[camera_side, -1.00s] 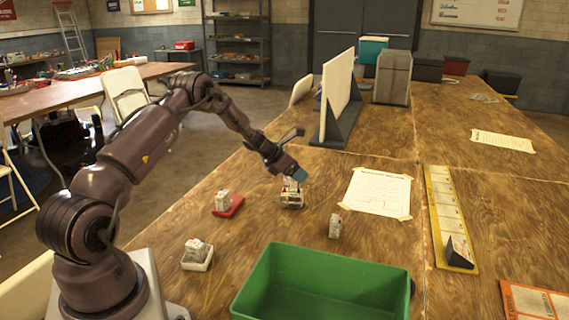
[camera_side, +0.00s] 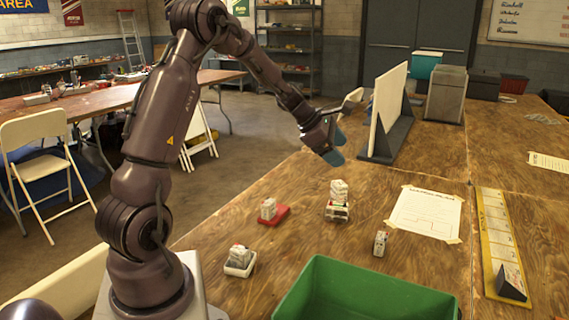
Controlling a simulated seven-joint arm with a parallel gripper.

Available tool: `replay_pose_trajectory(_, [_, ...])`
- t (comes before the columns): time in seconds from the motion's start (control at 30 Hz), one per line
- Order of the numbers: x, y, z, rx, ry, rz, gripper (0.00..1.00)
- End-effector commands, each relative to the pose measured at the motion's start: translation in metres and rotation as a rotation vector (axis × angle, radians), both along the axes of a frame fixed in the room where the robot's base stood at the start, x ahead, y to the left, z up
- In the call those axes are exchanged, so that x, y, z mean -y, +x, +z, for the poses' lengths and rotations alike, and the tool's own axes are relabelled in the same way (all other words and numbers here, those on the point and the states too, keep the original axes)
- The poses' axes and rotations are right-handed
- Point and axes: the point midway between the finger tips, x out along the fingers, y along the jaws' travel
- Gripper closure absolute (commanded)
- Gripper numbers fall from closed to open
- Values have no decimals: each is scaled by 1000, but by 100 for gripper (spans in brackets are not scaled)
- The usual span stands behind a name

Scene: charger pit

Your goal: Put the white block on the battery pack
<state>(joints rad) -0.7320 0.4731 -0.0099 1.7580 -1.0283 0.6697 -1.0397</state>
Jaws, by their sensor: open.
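A white block (camera_side: 339,190) sits on top of a low white and dark piece with red marks, which looks like the battery pack (camera_side: 337,211), on the wooden table. The two are stacked and roughly upright; fine detail is too small to tell. My gripper (camera_side: 338,148), with teal fingertips, is open and empty. It is above the stack, clear of it and near the white upright panel.
Similar small whitish blocks stand on a red pad (camera_side: 281,216), in a white tray (camera_side: 240,268) and alone on the table (camera_side: 380,243). A green bin (camera_side: 365,297) is in front. A white panel (camera_side: 389,112) stands behind. A paper sheet (camera_side: 427,212) lies right of the stack.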

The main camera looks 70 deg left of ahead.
Motion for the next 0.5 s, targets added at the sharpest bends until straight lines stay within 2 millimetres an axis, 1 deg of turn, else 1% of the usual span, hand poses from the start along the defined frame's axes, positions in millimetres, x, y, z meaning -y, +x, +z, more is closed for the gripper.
replay_pose_trajectory(0.03, [38,-3,25,5,110,-170,26])
replay_pose_trajectory(0.07, [58,-8,35,4,174,-269,26])
replay_pose_trajectory(0.1, [83,-16,48,4,259,-399,26])
replay_pose_trajectory(0.17, [118,-31,64,7,388,-592,26])
replay_pose_trajectory(0.2, [139,-44,74,12,474,-718,26])
replay_pose_trajectory(0.27, [169,-65,85,21,605,-906,26])
replay_pose_trajectory(0.3, [186,-80,91,26,691,-1031,26])
replay_pose_trajectory(0.37, [208,-105,98,37,823,-1212,26])
replay_pose_trajectory(0.4, [221,-122,101,44,911,-1329,26])
replay_pose_trajectory(0.5, [242,-162,103,59,1120,-1597,26])
